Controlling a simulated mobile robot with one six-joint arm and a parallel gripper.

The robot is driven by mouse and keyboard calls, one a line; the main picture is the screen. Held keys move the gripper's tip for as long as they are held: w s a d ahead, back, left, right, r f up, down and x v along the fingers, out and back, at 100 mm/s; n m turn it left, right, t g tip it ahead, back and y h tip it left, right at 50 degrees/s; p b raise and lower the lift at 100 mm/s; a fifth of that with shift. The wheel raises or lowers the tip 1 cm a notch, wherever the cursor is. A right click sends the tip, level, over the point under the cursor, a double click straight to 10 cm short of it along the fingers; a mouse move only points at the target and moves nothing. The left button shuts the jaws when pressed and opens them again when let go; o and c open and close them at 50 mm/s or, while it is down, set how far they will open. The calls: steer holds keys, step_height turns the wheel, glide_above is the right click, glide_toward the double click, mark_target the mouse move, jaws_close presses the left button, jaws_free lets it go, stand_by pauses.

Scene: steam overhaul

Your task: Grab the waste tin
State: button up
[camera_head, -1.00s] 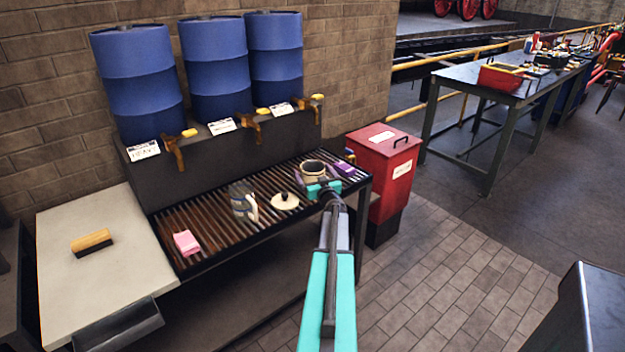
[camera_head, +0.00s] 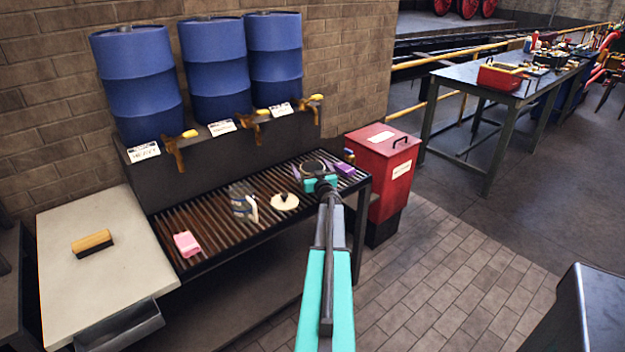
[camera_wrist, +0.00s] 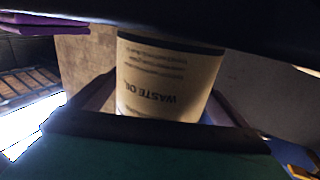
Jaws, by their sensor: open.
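The waste tin (camera_wrist: 165,80) is a tan cylinder with a dark band and the words "WASTE OIL", which read upside down in the wrist view. It stands between the two dark jaws of my gripper (camera_wrist: 163,98). The jaws are open, one on each side of the tin, and I cannot tell whether either touches it. In the head view my gripper (camera_head: 319,172) is over the right end of the slatted bench (camera_head: 222,213), and it hides most of the tin.
A purple block (camera_head: 344,167) lies just right of my gripper. A pale lid with a knob (camera_head: 285,202), a grey glove-like item (camera_head: 243,203) and a pink block (camera_head: 187,244) lie to the left. A red bin (camera_head: 383,170) stands beside the bench. Blue drums with taps stand behind.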

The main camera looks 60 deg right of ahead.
steer(key=shift+w+d, duration=0.25)
steer(key=shift+w, duration=0.05)
steer(key=shift+c, duration=0.5)
steer(key=c, duration=1.2)
steer(key=shift+r, duration=0.8)
steer(key=s+a+r, duration=0.1)
steer(key=s+a, duration=0.1)
steer(key=s, duration=0.3)
steer(key=s+a+r, duration=0.1)
steer(key=s+a, duration=0.1)
steer(key=s, duration=0.3)
steer(key=s+a+r, duration=0.1)
steer(key=s, duration=0.4)
steer(key=shift+a+r+b, duration=0.2)
steer(key=shift+a+b, duration=0.2)
